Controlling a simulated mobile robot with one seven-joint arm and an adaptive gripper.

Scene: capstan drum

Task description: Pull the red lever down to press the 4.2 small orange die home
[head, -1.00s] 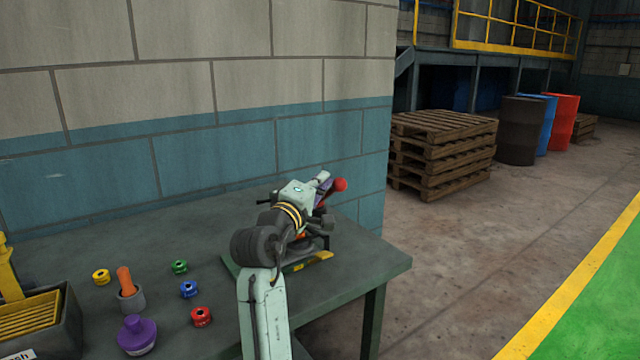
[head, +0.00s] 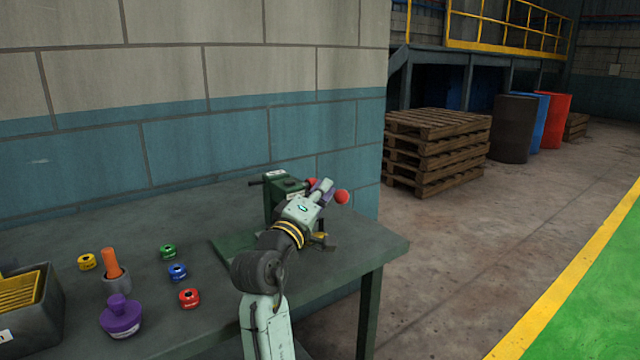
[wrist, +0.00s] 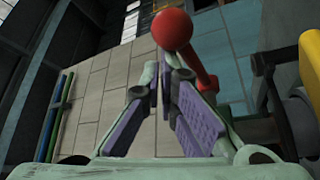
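The red lever's round knob (head: 342,197) sits just right of my gripper (head: 323,187) in the head view. The lever belongs to a green press (head: 284,192) at the table's right end. In the wrist view the red knob (wrist: 172,29) is just beyond my purple-padded fingertips (wrist: 160,75), and its red arm runs down to the right behind the right finger. The fingertips meet or nearly meet, with nothing visible between them. The knob looks beyond the fingers, not held; contact is unclear. My arm covers the lower press, and the 4.2 small orange die is hidden.
On the table (head: 190,215) to the left are a yellow (head: 87,262), green (head: 168,251), blue (head: 177,273) and red ring (head: 189,298), an orange-handled piece (head: 110,263) in a grey cup, a purple knobbed piece (head: 120,318) and a dark bin (head: 45,325). A wall stands behind.

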